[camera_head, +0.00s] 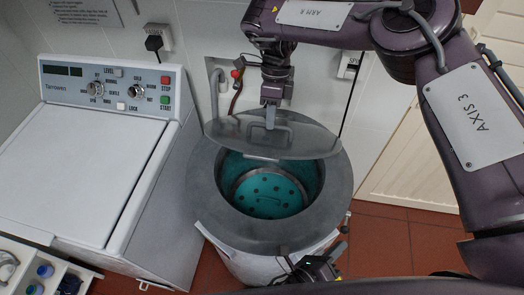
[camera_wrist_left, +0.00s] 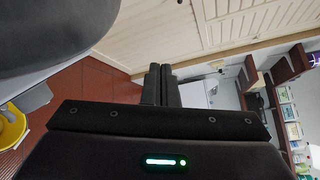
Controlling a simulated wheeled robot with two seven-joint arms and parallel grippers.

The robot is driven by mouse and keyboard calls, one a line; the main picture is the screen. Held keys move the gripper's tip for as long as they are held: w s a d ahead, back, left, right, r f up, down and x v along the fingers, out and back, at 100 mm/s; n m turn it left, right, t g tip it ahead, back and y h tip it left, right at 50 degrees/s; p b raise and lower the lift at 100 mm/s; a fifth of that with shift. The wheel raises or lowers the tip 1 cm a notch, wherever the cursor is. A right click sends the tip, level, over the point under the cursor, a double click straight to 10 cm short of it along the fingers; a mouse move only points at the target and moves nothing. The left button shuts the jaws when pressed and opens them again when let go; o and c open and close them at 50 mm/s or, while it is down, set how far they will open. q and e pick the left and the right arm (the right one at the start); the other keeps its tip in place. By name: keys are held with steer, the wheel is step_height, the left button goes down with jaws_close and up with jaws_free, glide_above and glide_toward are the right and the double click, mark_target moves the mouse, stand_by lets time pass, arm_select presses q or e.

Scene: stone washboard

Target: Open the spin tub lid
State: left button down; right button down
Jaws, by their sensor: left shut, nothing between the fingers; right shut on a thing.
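The spin tub (camera_head: 335,185) is a round grey-rimmed drum with a teal inside and a perforated metal bottom. Its grey lid (camera_head: 310,142) is tilted up at the back, so much of the opening shows. My right gripper (camera_head: 270,120) reaches down from above and is shut on the lid handle (camera_head: 284,135). My left gripper (camera_head: 338,250) is low at the tub's front right, shut and empty. Its closed fingers also show in the left wrist view (camera_wrist_left: 161,84). I cannot tell whether it touches the tub's outer wall.
A white washing machine (camera_head: 75,140) with a knob panel (camera_head: 115,88) stands left of the tub. A tray of small items (camera_head: 40,270) is at the lower left. Wall sockets and a hose are behind the tub. Red tiled floor (camera_head: 400,240) is open on the right.

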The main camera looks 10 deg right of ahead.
arm_select(q)
step_height(320, 180, up, 6)
steer(key=m+t+h, duration=0.1)
steer(key=m, duration=0.2)
steer(key=w+a+r+m+t+y, duration=0.1)
steer(key=w+a+r+y, duration=0.2)
steer(key=w+a, duration=0.25)
steer(key=w+a+r+t+y, duration=0.2)
steer(key=w+a+y, duration=0.25)
steer(key=a, duration=0.25)
steer(key=w+a+r+m+t+y, duration=0.1)
steer(key=w+a+r+y, duration=0.2)
steer(key=w+a, duration=0.3)
steer(key=x, duration=0.9)
steer(key=shift+w+f, duration=0.15)
steer(key=shift+w, duration=0.05)
steer(key=shift+a, duration=0.1)
